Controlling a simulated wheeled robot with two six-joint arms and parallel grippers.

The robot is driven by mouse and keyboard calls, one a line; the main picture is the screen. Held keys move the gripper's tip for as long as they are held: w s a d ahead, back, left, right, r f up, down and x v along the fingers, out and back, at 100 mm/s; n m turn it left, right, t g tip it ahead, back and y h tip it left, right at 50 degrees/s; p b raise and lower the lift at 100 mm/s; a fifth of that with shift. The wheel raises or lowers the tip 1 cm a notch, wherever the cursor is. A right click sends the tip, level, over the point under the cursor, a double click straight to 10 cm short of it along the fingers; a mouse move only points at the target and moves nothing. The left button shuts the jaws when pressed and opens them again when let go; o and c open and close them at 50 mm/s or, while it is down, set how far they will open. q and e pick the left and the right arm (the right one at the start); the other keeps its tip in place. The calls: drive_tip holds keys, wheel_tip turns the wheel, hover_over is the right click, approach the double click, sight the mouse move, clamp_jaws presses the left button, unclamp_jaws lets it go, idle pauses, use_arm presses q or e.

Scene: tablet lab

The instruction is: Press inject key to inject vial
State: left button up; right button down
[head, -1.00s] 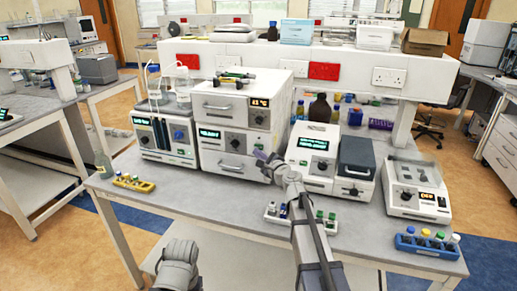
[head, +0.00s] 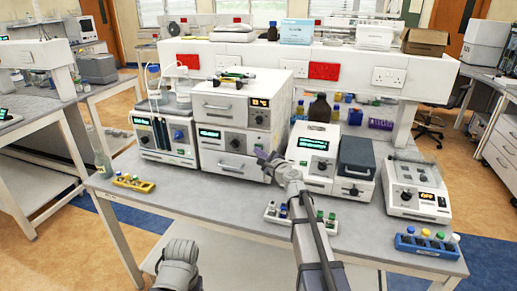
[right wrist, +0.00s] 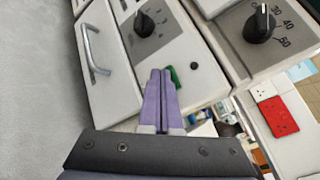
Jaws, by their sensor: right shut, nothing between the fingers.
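The stacked white instrument (head: 222,140) stands on the bench in the head view, with a small display, a dark knob and drawer handles. A green key (right wrist: 173,77) shows on its front panel in the right wrist view, partly hidden by my fingers. I take it for the inject key. My right gripper (head: 268,158) is shut and empty, its purple fingertips at the panel's right side. In the right wrist view, the fingertips (right wrist: 161,74) lie against or just in front of the green key; I cannot tell whether they touch.
A white pump unit (head: 163,135) stands left of the stack. Another instrument (head: 313,155) and a small unit with an orange display (head: 417,190) stand right. A yellow vial rack (head: 134,183), a white rack (head: 275,213) and a blue rack (head: 427,245) lie near the front edge.

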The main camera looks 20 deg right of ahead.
drive_tip(key=shift+w+d, duration=0.1)
drive_tip(key=shift+w, duration=0.05)
idle(0.4)
drive_tip(key=shift+s+a, duration=0.45)
drive_tip(key=shift+s, duration=0.25)
drive_tip(key=s+a, duration=0.1)
drive_tip(key=s, duration=0.1)
drive_tip(key=s+a, duration=0.1)
drive_tip(key=s, duration=0.1)
drive_tip(key=shift+a, duration=0.4)
idle(0.4)
